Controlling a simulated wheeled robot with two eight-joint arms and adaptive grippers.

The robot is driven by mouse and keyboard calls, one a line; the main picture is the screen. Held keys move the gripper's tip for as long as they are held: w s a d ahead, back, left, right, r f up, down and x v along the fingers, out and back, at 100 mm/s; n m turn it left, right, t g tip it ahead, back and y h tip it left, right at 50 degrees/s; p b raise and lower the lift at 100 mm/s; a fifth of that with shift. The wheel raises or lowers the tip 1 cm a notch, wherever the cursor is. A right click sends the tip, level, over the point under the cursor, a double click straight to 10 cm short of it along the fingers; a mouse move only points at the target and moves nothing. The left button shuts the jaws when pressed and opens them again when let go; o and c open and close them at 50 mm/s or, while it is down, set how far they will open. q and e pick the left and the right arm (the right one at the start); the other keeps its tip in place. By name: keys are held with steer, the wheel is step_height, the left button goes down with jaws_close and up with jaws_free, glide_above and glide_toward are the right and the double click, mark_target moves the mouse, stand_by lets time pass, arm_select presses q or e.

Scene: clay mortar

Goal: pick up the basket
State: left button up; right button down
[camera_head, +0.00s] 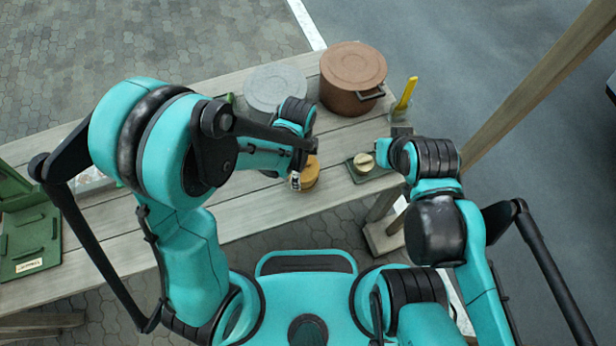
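I cannot make out a basket for certain in the head view; part of the table is hidden behind my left arm. My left gripper (296,181) is over the table beside a small orange-yellow round container (309,174). I cannot tell whether they touch, and its fingers are too small to read. My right gripper (384,154) is at the table's right end, close to a small pale round object (363,160) on a dark green square base (355,175). Its fingers are mostly hidden by its wrist.
A brown lidded pot (352,68) and a grey lidded pot (273,86) stand toward the back of the wooden table (190,76). A clear cup (398,113) holds a yellow utensil (406,94). A green box (30,240) is at left. A wooden post (540,88) rises at right.

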arm_select(q)
steer(key=f, duration=0.2)
steer(key=f+b, duration=0.1)
steer(key=f, duration=0.1)
steer(key=f+b, duration=0.1)
steer(key=f, duration=0.1)
steer(key=shift+w+d, duration=0.3)
steer(key=shift+d, duration=0.1)
steer(key=shift+a+f+b, duration=0.1)
steer(key=shift+f+b, duration=0.2)
steer(key=shift+f, duration=0.05)
steer(key=shift+c, duration=0.4)
steer(key=c, duration=1.3)
